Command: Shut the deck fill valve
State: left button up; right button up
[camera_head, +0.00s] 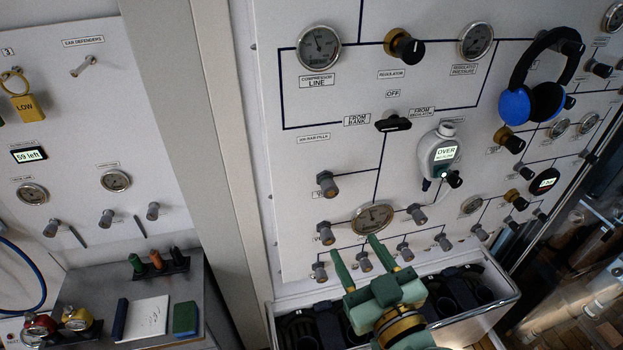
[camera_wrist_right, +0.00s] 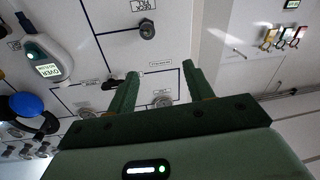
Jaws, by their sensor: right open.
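A black selector handle (camera_head: 394,123) sits above, between "from bank" and another label. My right gripper (camera_head: 356,246) is open and empty, in front of the panel's lower part, below that knob. In the right wrist view its fingers (camera_wrist_right: 160,70) are apart. My left gripper is not in view.
A grey meter reading "OVER" (camera_head: 443,152) and blue ear defenders (camera_head: 533,102) hang on the panel's right. A round gauge (camera_head: 373,218) is close above my right fingers. A bin with dark holders (camera_head: 470,325) stands below. A side desk (camera_head: 215,300) is at left.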

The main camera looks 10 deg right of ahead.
jog(key=d+f, duration=0.1)
jog(key=n+h+p, duration=0.1)
jog(key=p, duration=0.1)
send_near(331, 192)
jog(key=w, duration=0.9)
jog(key=shift+w+a+r, duration=0.1)
jog(key=shift+w+a, duration=0.2)
jog(key=shift+a, duration=0.1)
jog(key=c, duration=1)
